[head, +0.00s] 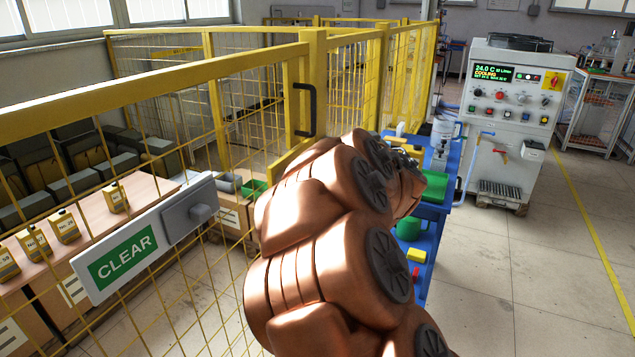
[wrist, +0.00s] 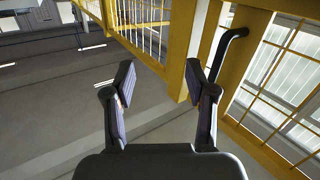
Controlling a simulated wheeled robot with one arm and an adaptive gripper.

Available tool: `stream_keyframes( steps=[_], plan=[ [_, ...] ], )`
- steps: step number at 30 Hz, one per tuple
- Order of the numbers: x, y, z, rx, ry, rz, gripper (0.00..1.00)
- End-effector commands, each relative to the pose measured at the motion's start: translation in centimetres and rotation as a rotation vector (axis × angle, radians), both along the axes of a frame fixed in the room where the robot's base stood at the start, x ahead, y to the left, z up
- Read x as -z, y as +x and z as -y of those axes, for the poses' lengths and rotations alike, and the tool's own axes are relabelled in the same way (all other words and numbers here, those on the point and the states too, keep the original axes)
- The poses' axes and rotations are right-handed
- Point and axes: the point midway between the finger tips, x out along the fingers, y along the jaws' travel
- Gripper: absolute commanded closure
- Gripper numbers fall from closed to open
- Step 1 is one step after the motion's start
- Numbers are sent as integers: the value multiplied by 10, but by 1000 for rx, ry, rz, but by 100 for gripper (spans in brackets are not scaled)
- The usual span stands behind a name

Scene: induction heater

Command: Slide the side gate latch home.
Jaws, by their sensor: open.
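A grey box with a protruding knob (head: 202,212) is mounted on the yellow mesh fence, beside a green CLEAR sign (head: 123,262). It may be the side gate latch, but I cannot tell for sure. A black handle (head: 305,110) stands on a yellow gate frame behind it; it also shows in the wrist view (wrist: 231,45), to the right of my fingers. My gripper (wrist: 159,84) is open and empty, with floor and a yellow post beyond it. In the head view my copper-coloured arm hides most of the gripper.
Yellow mesh fencing (head: 255,70) runs along the left and back. A blue bench (head: 424,262) with small coloured items lies behind my arm. A white control cabinet (head: 505,120) stands at the right. Floor at the lower right is clear.

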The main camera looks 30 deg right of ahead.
Motion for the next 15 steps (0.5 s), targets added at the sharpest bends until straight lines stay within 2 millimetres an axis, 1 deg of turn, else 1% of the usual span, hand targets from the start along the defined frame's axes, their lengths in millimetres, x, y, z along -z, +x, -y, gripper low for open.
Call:
stream_keyframes(
  steps=[1,5,7,12,15],
  plan=[
    [15,4,3,-43,1,14,44],
    [40,17,-5,-191,33,53,44],
    [55,22,-13,-277,62,68,44],
    [89,23,-31,-451,149,88,44],
    [102,20,-40,-522,195,96,44]
  ],
)
